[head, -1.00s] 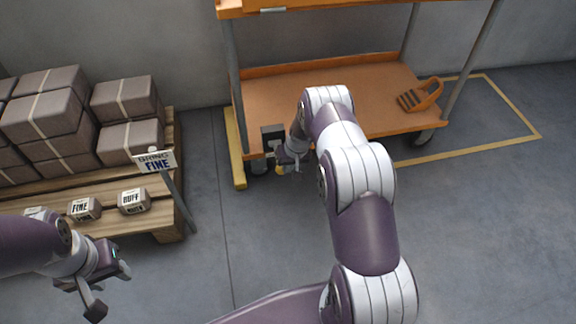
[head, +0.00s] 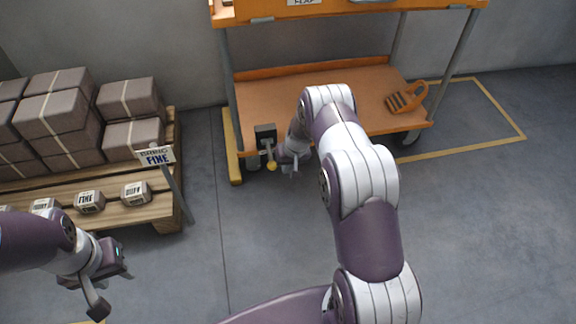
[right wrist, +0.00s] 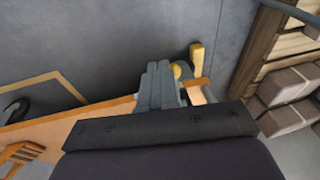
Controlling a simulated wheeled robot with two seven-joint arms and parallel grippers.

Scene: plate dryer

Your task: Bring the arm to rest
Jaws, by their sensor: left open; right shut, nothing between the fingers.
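My right arm reaches forward over the floor to the front left corner of the orange cart (head: 320,90). My right gripper (head: 290,165) is shut and empty. It is close beside a dark box with a yellow knob (head: 271,166) at that corner; I cannot tell whether they touch. In the right wrist view the shut grey fingers (right wrist: 158,85) show with the yellow knob (right wrist: 178,70) just beyond them. My left gripper (head: 115,285) is open and empty at the lower left, above the floor in front of the pallet.
A wooden pallet (head: 150,212) at the left carries stacked boxes (head: 60,115) and small labelled blocks (head: 136,192). A sign on a post (head: 156,155) stands at its corner. An orange slotted item (head: 408,97) lies on the cart's lower shelf. Floor at the right is clear.

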